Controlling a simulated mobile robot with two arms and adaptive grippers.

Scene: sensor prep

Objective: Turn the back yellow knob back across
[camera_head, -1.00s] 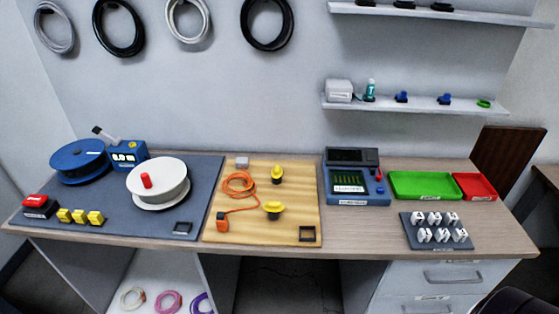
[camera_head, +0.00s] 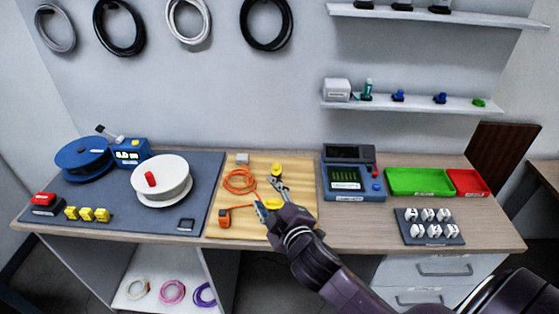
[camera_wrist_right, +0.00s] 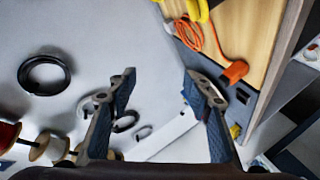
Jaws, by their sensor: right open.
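The back yellow knob (camera_head: 277,168) stands on the wooden board (camera_head: 228,192), near its back edge. The front yellow knob (camera_head: 275,197) is lower on the board and partly hidden by my right gripper. My right gripper (camera_head: 269,198) is open and empty over the board, its fingers around the front knob's place in the picture; I cannot tell their height. In the right wrist view, the open fingers (camera_wrist_right: 162,78) have nothing between them, and a yellow knob (camera_wrist_right: 202,10) is cut off at the top edge. My left gripper is out of view.
An orange cable (camera_head: 239,181) lies coiled left of the knobs, ending at an orange plug (camera_head: 224,216). A blue-grey meter (camera_head: 352,183) stands right of the board. A white reel (camera_head: 161,185) stands to the left.

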